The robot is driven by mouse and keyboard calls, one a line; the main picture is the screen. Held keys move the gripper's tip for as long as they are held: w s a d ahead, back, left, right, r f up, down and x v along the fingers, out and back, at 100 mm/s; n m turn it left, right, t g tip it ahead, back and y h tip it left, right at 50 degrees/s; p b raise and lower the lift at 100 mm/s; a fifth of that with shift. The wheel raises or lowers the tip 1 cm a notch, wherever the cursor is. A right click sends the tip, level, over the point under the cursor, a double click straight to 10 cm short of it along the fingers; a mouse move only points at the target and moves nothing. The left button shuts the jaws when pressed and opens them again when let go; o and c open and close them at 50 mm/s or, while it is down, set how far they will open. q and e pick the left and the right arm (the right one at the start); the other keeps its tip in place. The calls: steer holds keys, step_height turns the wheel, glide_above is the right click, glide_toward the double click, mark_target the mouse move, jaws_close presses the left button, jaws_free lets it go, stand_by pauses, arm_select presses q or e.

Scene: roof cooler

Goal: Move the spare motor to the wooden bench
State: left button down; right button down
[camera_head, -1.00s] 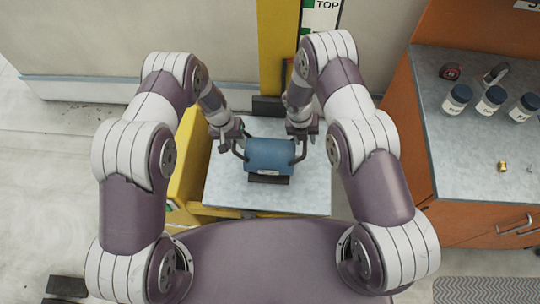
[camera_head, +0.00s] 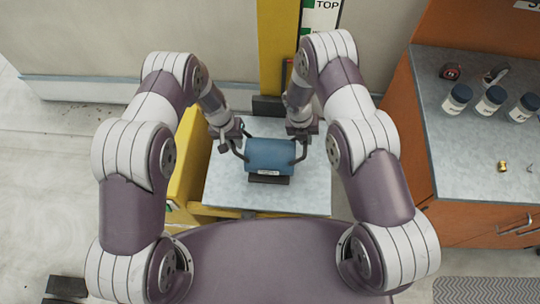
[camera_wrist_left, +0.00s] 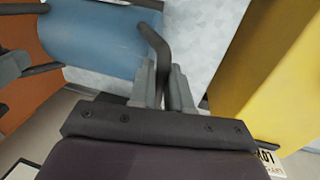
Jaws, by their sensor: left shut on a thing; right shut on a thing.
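The spare motor (camera_head: 270,154) is a blue cylinder with a dark base, a small white label and a dark bent handle on each side. It is at the grey top of a yellow stand (camera_head: 312,192); whether its base touches the top, I cannot tell. My left gripper (camera_head: 236,140) is shut on the motor's left handle. In the left wrist view its fingers (camera_wrist_left: 167,88) close around the dark handle bar, with the blue body (camera_wrist_left: 100,38) beside it. My right gripper (camera_head: 302,136) is shut on the right handle.
An orange cabinet with a grey top (camera_head: 480,165) stands at the right, holding several dark-capped jars (camera_head: 490,100), a tape measure (camera_head: 450,71) and a brass fitting (camera_head: 502,166). A yellow post (camera_head: 277,50) rises behind the stand. Open floor (camera_head: 50,180) lies at the left.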

stand_by(0.8)
